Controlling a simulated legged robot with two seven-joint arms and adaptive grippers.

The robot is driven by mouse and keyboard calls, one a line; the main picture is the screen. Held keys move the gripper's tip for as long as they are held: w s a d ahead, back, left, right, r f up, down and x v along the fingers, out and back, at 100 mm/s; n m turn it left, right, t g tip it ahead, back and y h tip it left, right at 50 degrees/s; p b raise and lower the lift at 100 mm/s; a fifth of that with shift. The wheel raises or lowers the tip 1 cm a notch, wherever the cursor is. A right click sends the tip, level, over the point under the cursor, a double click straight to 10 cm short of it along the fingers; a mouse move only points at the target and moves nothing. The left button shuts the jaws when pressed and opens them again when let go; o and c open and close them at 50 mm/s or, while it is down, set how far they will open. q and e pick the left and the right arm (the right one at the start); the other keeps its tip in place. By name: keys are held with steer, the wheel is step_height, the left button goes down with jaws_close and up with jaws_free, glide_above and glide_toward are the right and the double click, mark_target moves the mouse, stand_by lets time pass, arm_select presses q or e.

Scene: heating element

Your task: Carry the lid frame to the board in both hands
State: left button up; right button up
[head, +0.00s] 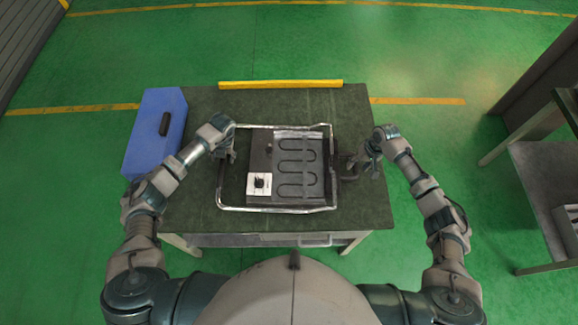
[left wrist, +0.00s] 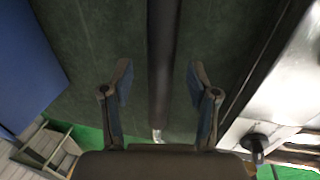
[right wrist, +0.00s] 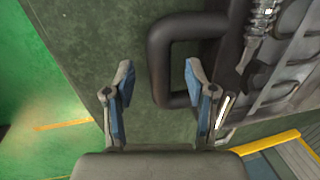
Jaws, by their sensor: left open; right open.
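The lid frame (head: 219,188) is a thin silver metal rectangle on the table, lying around the dark board (head: 260,150). The board carries a winding heating element (head: 297,165) and a white panel with a black knob (head: 259,183). My left gripper (head: 228,155) is open at the frame's left bar; in the left wrist view that bar (left wrist: 162,60) passes between the open fingers (left wrist: 160,80). My right gripper (head: 362,165) is open at a dark loop handle on the right side; in the right wrist view the handle (right wrist: 160,60) lies between the fingers (right wrist: 158,75). Contact cannot be told.
A blue toolbox (head: 150,150) with a dark handle stands at the table's left edge. A yellow bar (head: 281,84) lies along the far edge. The dark green table (head: 357,110) is clear at its back and right front. Another bench (head: 540,170) stands far right.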

mark_target(224, 161)
arm_select(q)
steer(key=shift+a+f, duration=0.15)
steer(key=shift+f, duration=0.45)
steer(key=shift+a+f, duration=0.15)
steer(key=shift+f, duration=0.45)
arm_select(e)
steer(key=shift+a+f, duration=0.15)
steer(key=shift+f, duration=0.45)
steer(key=shift+a+f, duration=0.15)
steer(key=shift+f, duration=0.4)
arm_select(q)
steer(key=shift+f, duration=0.5)
arm_select(e)
steer(key=shift+f, duration=0.55)
steer(key=shift+d, duration=0.1)
arm_select(q)
steer(key=shift+d, duration=0.1)
steer(key=shift+c, duration=0.8)
arm_select(e)
steer(key=shift+c, duration=0.8)
arm_select(q)
jaws_close()
arm_select(e)
jaws_close()
arm_select(q)
steer(key=shift+w+r, duration=0.1)
steer(key=shift+r, duration=0.15)
arm_select(e)
steer(key=shift+w+r, duration=0.1)
steer(key=shift+r, duration=0.15)
